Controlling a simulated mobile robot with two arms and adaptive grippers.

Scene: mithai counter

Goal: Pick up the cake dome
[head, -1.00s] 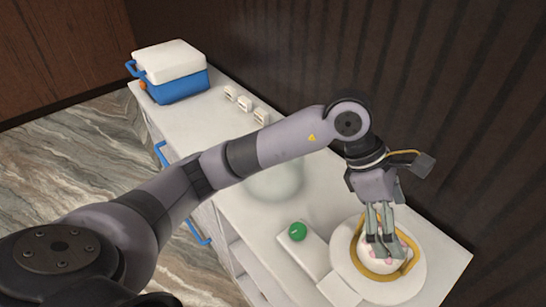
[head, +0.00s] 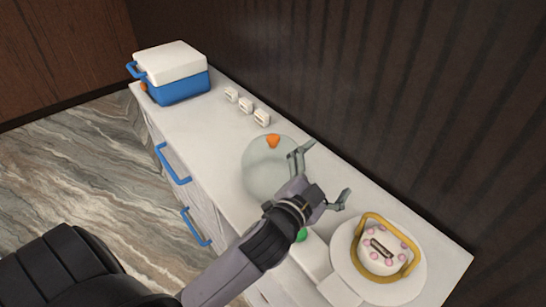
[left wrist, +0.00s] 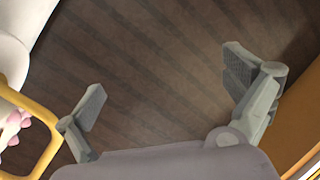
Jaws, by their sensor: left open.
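The cake dome (head: 258,165) is a pale translucent dome with an orange knob (head: 273,142) on top. It stands on the white counter in the middle of the head view, its right side partly hidden by my gripper. My left gripper (head: 325,173) is open and empty, with its fingers spread, just right of the dome. In the left wrist view the open fingers (left wrist: 165,95) have only the dark ribbed wall between them. An orange surface (left wrist: 308,120) fills the right edge there; I cannot tell whether it is the knob.
A cake (head: 384,262) with pink dots sits on a round white plate (head: 345,275), with a yellow handle (head: 372,216) around it. A green ball (head: 301,237) is partly hidden by my arm. Small white cards (head: 246,105) and a blue cooler (head: 180,87) stand farther back on the counter.

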